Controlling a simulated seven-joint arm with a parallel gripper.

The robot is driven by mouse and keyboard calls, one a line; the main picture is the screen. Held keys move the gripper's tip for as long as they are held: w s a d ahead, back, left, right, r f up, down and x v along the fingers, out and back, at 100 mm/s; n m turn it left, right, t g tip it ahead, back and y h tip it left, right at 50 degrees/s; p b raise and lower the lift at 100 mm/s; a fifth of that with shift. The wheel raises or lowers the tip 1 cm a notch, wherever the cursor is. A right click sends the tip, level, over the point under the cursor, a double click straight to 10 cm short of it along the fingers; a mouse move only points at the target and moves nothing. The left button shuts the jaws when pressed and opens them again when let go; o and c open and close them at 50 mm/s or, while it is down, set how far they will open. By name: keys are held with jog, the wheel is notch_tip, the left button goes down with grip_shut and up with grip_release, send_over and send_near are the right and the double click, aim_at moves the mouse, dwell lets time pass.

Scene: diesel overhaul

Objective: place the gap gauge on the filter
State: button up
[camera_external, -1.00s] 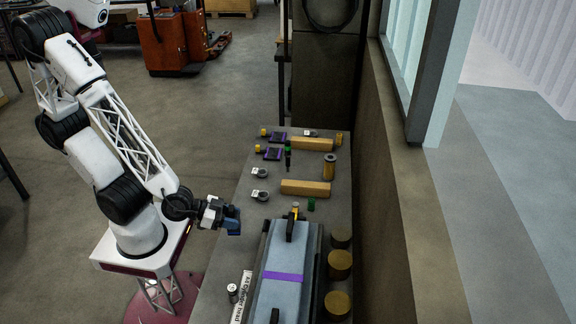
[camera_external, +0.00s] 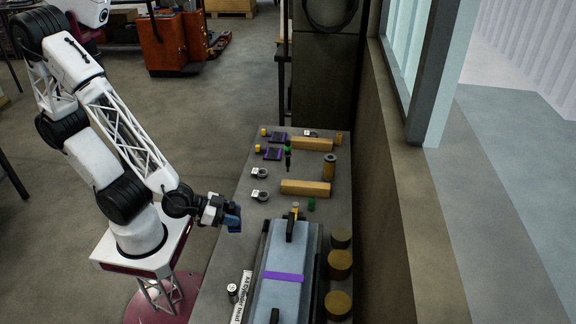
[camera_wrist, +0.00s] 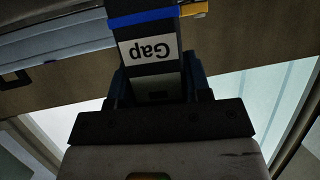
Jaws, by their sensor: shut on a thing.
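My gripper (camera_external: 230,216) is shut on the gap gauge, a dark block with a blue band and a white label reading "Gap", upside down in the wrist view (camera_wrist: 148,52). In the external view the held gauge (camera_external: 234,224) shows small and blue at the bench's left edge. A yellow-brown cylinder with a dark top (camera_external: 329,166), which looks like the filter, stands upright on the bench's far right part. My gripper is well apart from it, nearer the camera and to its left.
The grey bench (camera_external: 225,262) carries a large cylinder head (camera_external: 284,296) with a purple band. Round brass-coloured pieces (camera_external: 340,238) line its right. A small white can (camera_external: 233,292) stands at front left.

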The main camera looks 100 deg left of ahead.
jog(key=shift+w+a+r, duration=0.2)
jog(key=shift+w+a, duration=0.25)
jog(key=shift+w, duration=0.05)
jog(key=w+a+r+n+g+y, duration=0.1)
jog(key=w+a, duration=0.3)
jog(key=a, duration=0.7)
jog(key=w+a+r+n+g+y, duration=0.1)
jog(key=w+a+r+n+y, duration=0.2)
jog(key=a, duration=0.8)
jog(key=w+a+r+n+g+y, duration=0.1)
jog(key=w+a+r+n+y, duration=0.1)
jog(key=w+a, duration=0.5)
jog(key=shift+w+a+n+g+y, duration=0.15)
jog(key=shift+a+n+g+y, duration=0.35)
jog(key=shift+a, duration=1.95)
jog(key=shift+w, duration=0.1)
jog(key=w+a, duration=0.3)
jog(key=w, duration=0.3)
jog(key=w+a+f, duration=0.1)
jog(key=w+a, duration=0.2)
jog(key=w, duration=0.4)
jog(key=shift+w+a+f, duration=0.15)
jog(key=shift+w+a, duration=0.1)
